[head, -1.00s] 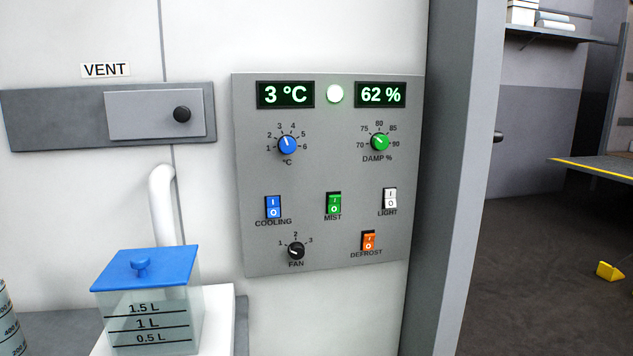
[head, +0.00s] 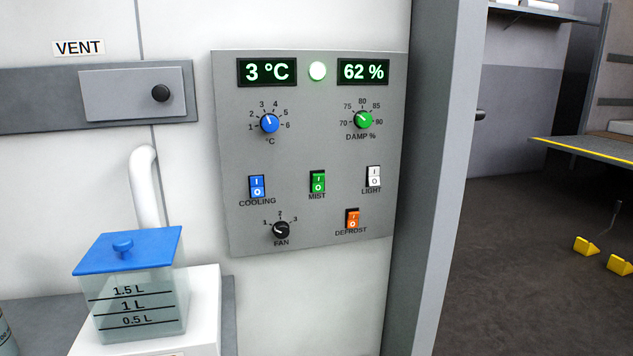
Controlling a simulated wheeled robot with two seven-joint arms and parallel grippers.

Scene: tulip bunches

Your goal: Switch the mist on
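The green mist switch (head: 317,182) is a rocker marked I and O, in the middle of the grey control panel (head: 300,215) on the white wall. I cannot tell for sure which half is pressed in. Neither of my grippers is in view.
Near the mist switch are the blue cooling switch (head: 257,186), white light switch (head: 373,177), orange defrost switch (head: 352,219) and black fan knob (head: 281,230). A vent slide (head: 130,94) is at upper left. A grey door frame (head: 437,170) stands right of the panel.

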